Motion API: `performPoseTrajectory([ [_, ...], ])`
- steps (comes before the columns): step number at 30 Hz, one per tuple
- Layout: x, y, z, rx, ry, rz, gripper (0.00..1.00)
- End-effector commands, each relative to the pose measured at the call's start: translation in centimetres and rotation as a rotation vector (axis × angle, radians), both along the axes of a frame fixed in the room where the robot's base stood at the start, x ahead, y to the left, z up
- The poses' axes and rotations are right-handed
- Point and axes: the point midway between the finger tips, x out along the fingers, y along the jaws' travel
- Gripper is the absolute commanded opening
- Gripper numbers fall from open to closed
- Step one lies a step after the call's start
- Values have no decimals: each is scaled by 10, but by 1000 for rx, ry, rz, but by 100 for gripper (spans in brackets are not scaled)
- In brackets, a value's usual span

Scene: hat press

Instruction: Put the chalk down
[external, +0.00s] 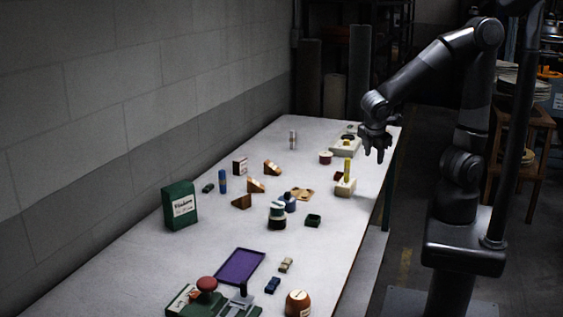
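I cannot tell for sure which thing is the chalk. A yellow stick (347,170) stands upright at a cream block (345,188) near the table's right edge; it may be the chalk. My gripper (375,156) hangs fingers down above the right edge of the table, up and to the right of the yellow stick and apart from it in the picture. The view is small and dark.
The white table (200,262) holds a green box (180,206), wooden wedges (272,168), dark jars (277,216), a purple tray (240,266) and a press with a red knob (207,284). A second cream block (345,150) stands farther back. The wall bounds the left.

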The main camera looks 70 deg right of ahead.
Motion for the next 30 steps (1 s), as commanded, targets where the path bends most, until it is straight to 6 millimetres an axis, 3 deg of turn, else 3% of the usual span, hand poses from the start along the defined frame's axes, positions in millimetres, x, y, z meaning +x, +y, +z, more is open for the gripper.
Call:
performPoseTrajectory([
  [12,-36,-17,72,474,-401,-609,40],
  [18,-48,-18,101,611,-570,-806,40],
  [30,-53,-16,112,666,-641,-884,40],
])
